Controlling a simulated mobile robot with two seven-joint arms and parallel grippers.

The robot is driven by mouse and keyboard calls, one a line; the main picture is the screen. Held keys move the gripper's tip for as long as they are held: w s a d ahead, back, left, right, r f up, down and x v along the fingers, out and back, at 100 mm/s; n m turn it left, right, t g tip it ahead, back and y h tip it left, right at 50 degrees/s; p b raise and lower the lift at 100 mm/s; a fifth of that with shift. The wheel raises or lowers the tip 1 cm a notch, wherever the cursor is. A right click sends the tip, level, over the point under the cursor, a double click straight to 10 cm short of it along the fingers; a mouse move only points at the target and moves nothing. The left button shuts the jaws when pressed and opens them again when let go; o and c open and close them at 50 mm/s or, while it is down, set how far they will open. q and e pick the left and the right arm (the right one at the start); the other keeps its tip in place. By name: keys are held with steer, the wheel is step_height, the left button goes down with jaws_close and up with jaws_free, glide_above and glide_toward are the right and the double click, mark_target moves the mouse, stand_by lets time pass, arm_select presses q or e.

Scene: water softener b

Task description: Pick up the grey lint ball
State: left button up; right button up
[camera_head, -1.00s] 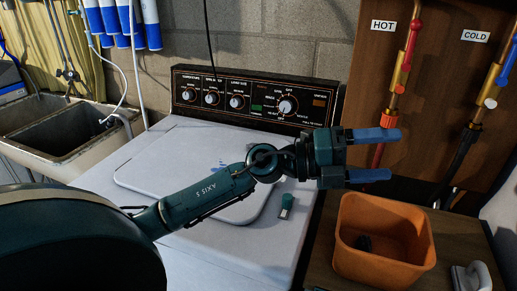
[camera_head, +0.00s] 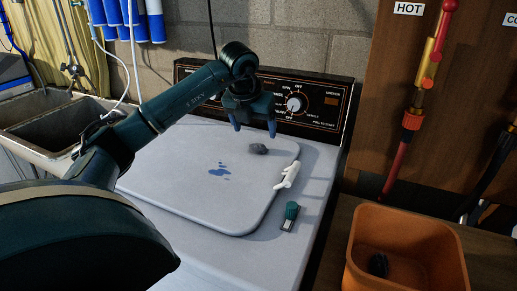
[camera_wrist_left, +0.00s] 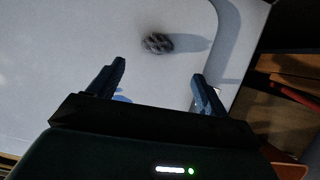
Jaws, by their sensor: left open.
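The grey lint ball (camera_head: 258,149) lies on the white washer lid, toward its back right. In the left wrist view the lint ball (camera_wrist_left: 157,43) is a dark, mottled oval beyond the fingertips and between their lines. My left gripper (camera_head: 253,129) points down over the lid, open and empty, just behind and above the lint ball in the head view. Its two blue fingers also show in the left wrist view (camera_wrist_left: 160,82), apart from the ball. My right gripper is not in view.
An orange bin (camera_head: 408,250) holding a dark lump (camera_head: 378,264) stands right of the washer. On the washer top lie a white clip-like object (camera_head: 287,175) and a small green-capped item (camera_head: 290,216). A blue spill (camera_head: 219,172) marks the lid (camera_head: 190,199). The control panel (camera_head: 325,106) rises behind.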

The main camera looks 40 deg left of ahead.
mark_target(258, 145)
arm_select(q)
steer(key=x, duration=0.3)
steer(key=shift+w+a+p+x, duration=0.1)
steer(key=shift+a+p+x, duration=0.15)
steer(key=shift+x, duration=1.15)
steer(key=shift+w+a+p+x, duration=0.15)
steer(key=shift+p+x, duration=0.1)
steer(key=shift+x, duration=1.1)
steer(key=shift+r, duration=0.2)
steer(key=shift+c, duration=0.5)
steer(key=c, duration=1)
